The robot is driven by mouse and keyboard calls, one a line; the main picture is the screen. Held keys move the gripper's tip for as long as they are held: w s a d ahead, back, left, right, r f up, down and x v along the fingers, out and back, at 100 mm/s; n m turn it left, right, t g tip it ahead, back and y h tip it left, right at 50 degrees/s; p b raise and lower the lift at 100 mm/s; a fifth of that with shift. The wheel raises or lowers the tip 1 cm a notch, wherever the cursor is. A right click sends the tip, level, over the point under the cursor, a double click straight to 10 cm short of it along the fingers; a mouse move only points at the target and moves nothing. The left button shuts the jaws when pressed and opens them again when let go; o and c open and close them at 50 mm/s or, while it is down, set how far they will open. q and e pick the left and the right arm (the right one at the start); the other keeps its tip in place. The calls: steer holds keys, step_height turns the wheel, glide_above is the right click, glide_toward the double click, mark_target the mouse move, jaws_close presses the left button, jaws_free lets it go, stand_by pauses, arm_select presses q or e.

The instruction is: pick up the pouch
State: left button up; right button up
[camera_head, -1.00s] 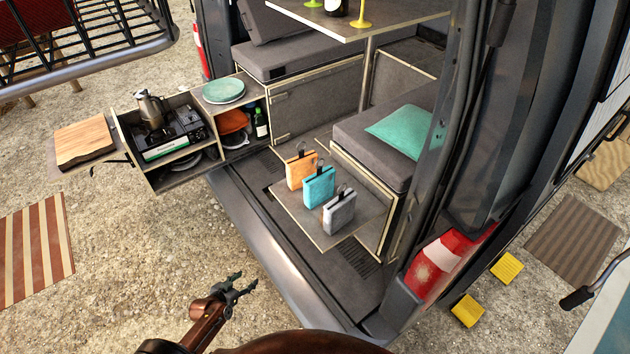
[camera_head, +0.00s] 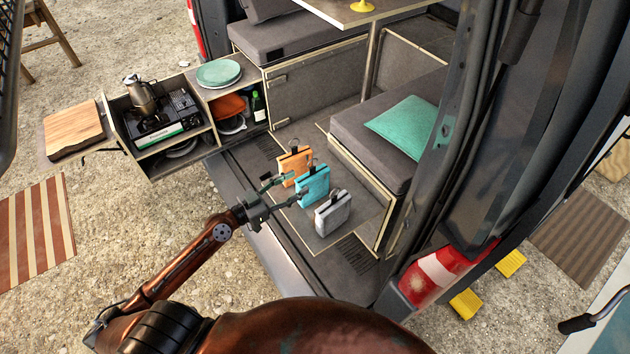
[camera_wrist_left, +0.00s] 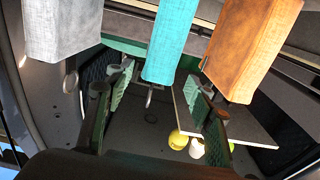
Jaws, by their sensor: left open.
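Three pouches stand in a row on a low board at the van's rear: an orange one (camera_head: 294,163), a teal one (camera_head: 315,183) and a grey one (camera_head: 333,213). Each has a dark loop on top. My left gripper (camera_head: 284,190) is open and empty, just to the left of the teal pouch. In the left wrist view the fingers (camera_wrist_left: 157,108) are spread, with the teal pouch (camera_wrist_left: 170,38) lined up between them. The grey pouch (camera_wrist_left: 62,25) is at left and the orange pouch (camera_wrist_left: 250,45) at right there. Contact cannot be told. My right gripper is not in view.
The board (camera_head: 352,235) lies beside a grey bench with a green cushion (camera_head: 402,126). A slide-out kitchen with a stove (camera_head: 165,125) stands at left. The van's door pillar and red tail light (camera_head: 437,277) are at right. Gravel lies in front.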

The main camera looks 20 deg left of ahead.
mark_target(313, 175)
arm_select(q)
steer(key=shift+p+x, duration=0.6)
steer(key=shift+x, duration=0.2)
steer(key=p+x, duration=0.3)
steer(key=shift+d, duration=0.1)
steer(key=shift+p+x, duration=0.4)
steer(key=shift+x, duration=0.6)
steer(key=shift+w+d+f, duration=0.1)
steer(key=shift+w+f, duration=0.1)
steer(key=shift+f, duration=0.1)
steer(key=shift+c, duration=0.3)
steer(key=c, duration=0.9)
jaws_close()
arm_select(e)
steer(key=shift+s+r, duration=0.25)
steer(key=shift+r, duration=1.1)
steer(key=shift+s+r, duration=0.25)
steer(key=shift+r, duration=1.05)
